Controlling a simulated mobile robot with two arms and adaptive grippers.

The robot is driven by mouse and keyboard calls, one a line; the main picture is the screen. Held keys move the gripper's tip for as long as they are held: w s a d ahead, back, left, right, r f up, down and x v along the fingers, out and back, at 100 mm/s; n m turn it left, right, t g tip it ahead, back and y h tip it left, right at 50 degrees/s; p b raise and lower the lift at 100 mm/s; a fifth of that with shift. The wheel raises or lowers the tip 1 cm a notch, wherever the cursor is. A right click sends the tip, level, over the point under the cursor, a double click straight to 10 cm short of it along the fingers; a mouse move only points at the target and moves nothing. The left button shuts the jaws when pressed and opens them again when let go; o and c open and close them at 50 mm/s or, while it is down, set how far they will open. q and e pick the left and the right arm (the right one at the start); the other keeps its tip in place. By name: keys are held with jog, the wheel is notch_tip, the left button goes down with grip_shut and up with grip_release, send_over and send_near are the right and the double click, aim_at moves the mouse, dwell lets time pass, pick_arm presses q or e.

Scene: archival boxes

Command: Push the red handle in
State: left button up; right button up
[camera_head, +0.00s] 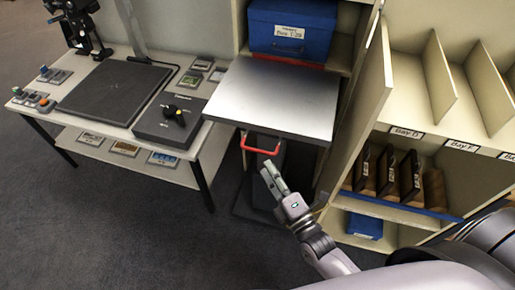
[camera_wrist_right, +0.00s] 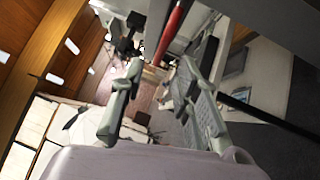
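The red handle (camera_head: 260,148) is a bent bar at the front left edge of a grey metal shelf (camera_head: 272,95), which sticks out of the cabinet. The handle stands out from below that edge. My right gripper (camera_head: 270,172) is just below and in front of the handle, apart from it in the head view. In the right wrist view, the red bar (camera_wrist_right: 172,32) runs across the top, beyond the fingertips. The two fingers of the right gripper (camera_wrist_right: 160,68) are apart with nothing between them. My left gripper is not in view.
A blue box (camera_head: 290,45) stands in the cabinet above the shelf. A table (camera_head: 200,150) with a dark pad (camera_head: 115,92) and a black knob box (camera_head: 172,122) is at left. A bay rack (camera_head: 440,140) stands at right. The floor in front is clear.

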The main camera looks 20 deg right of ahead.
aim_at(258, 150)
jog(key=x, duration=0.7)
jog(key=shift+w+a, duration=0.1)
jog(key=shift+w, duration=0.25)
jog(key=shift+c, duration=0.3)
grip_shut()
